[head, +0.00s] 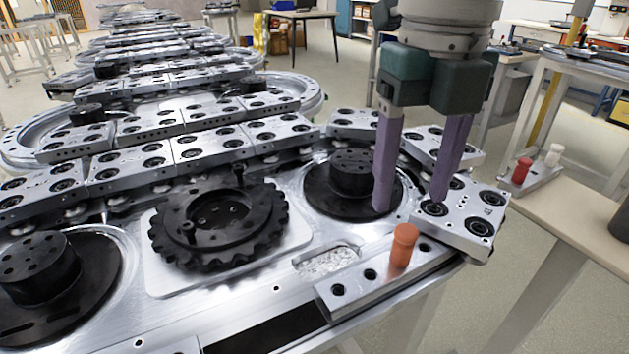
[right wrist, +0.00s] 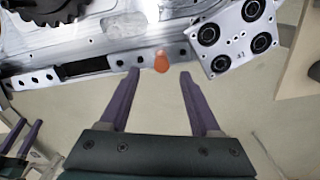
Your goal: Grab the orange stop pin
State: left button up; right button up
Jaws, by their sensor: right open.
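The orange stop pin (head: 403,246) stands upright in a small metal block (head: 345,297) with black holes, at the front right edge of the track. My right gripper (head: 410,202) is open, its two purple fingers pointing down and apart, above the pin. In the right wrist view the pin (right wrist: 161,61) shows between the fingertips of the right gripper (right wrist: 160,73), near their ends, with no visible contact. My left gripper (right wrist: 31,121) shows partly at the left edge of the right wrist view, its two purple fingers apart and nothing seen between them.
A carrier plate (head: 465,222) with black rollers lies close right of the pin. A black toothed wheel (head: 220,222) and a round black hub (head: 352,172) sit left of it. A side table (head: 575,205) at right has a red pin (head: 521,170) and a white pin (head: 554,155).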

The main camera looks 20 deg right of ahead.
aim_at(407, 229)
jog(key=f, duration=0.8)
jog(key=shift+s+d+b, duration=0.1)
jog(key=shift+s+b, duration=0.1)
jog(key=shift+b, duration=0.1)
grip_shut()
